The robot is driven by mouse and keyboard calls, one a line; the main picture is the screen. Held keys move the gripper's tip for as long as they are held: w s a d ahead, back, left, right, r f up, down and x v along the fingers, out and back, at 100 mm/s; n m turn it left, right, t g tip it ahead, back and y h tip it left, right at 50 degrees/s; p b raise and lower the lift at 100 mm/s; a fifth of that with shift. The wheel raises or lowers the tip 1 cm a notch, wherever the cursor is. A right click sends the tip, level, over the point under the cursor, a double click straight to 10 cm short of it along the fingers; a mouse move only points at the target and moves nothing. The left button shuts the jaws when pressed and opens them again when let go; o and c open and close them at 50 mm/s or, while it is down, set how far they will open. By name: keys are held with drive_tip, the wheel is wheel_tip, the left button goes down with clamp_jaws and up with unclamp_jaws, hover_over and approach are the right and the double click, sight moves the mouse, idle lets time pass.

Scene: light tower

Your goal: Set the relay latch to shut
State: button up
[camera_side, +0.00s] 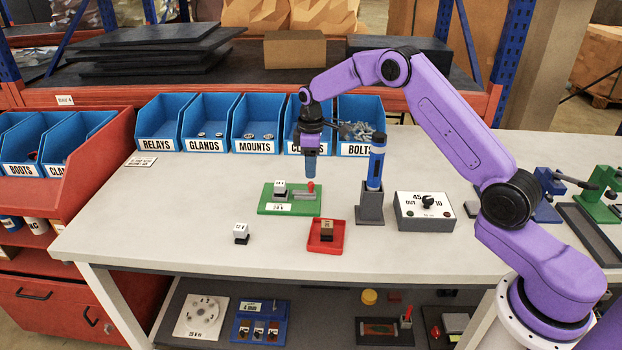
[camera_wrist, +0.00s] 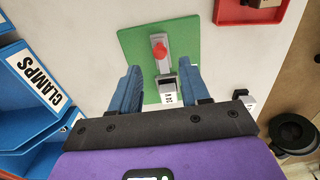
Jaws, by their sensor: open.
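The green board (camera_side: 268,206) lies on the bench with the relay latch on it. The board also shows in the wrist view (camera_wrist: 210,50). A white-topped relay block (camera_side: 280,188) sits at the board's left in the side view; its label shows between my fingers in the wrist view (camera_wrist: 168,97). A grey latch bar with a red knob (camera_side: 311,186) is to the right of the block; the knob also shows in the wrist view (camera_wrist: 160,51). I cannot tell the latch's setting. My gripper (camera_side: 311,166) is open and empty, above the knob end of the board, pointing down.
A white-topped block (camera_side: 241,232) stands in front. A red tray (camera_side: 313,248) holds a brown block (camera_side: 327,231). A blue cylindrical tool stands upright in a dark holder (camera_side: 370,207). A dial box (camera_side: 425,211) is at right, and blue bins (camera_side: 209,128) line the back.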

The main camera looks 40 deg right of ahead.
sight(311, 182)
drive_tip(key=shift+f, duration=2.5)
